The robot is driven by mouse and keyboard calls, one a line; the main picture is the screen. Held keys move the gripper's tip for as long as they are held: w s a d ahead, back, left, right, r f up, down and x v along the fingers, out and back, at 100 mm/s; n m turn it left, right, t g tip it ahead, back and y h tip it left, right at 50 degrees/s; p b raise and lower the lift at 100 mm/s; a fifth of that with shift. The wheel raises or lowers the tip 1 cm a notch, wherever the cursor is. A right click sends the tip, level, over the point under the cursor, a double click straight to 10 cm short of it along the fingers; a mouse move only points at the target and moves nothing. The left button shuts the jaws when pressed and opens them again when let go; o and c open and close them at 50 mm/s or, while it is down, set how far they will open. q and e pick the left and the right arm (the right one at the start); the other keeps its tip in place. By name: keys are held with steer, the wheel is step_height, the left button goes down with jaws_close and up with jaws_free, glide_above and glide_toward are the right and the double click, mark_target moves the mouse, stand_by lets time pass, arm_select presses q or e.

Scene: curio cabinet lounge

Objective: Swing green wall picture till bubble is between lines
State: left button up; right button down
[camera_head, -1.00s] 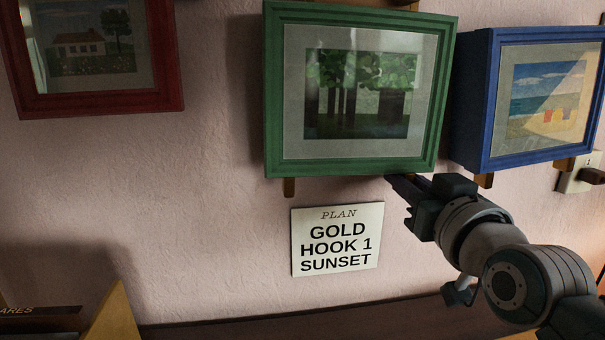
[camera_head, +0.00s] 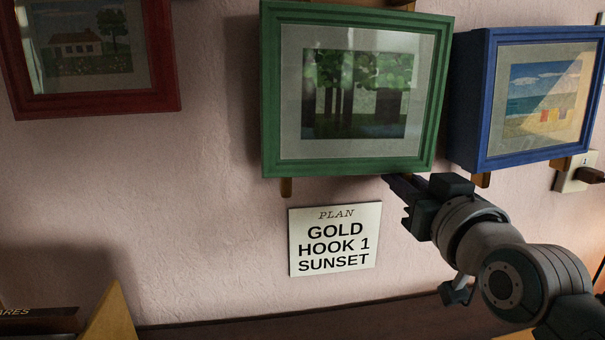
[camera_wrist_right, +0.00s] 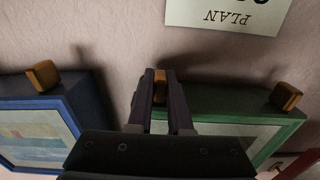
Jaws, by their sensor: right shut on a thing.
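The green wall picture (camera_head: 270,110) hangs at the top middle of the head view, a green frame around a forest scene. Wooden tabs stick out under its bottom edge; the left one (camera_head: 287,187) is free. My right gripper (camera_head: 393,182) reaches up to the lower right of the frame from below. In the right wrist view my right gripper (camera_wrist_right: 160,103) is shut on a wooden tab (camera_wrist_right: 160,86) at the green picture's bottom edge (camera_wrist_right: 235,106). No bubble or lines are visible in either view. My left gripper is not in view.
A blue-framed beach picture (camera_head: 481,95) hangs close on the right. A red-framed house picture (camera_head: 100,103) hangs at the left, apart. A card (camera_head: 335,240) reading "PLAN GOLD HOOK 1 SUNSET" is on the wall below. A switch plate (camera_head: 575,178) is at the far right.

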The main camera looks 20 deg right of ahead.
steer(key=shift+d+r+p, duration=0.15)
steer(key=shift+r+p, duration=0.1)
steer(key=shift+p, duration=0.4)
steer(key=shift+s+f, duration=0.1)
steer(key=c, duration=0.8)
jaws_free()
steer(key=shift+c, duration=0.2)
steer(key=shift+s, duration=0.45)
steer(key=v, duration=0.9)
steer(key=shift+p, duration=0.35)
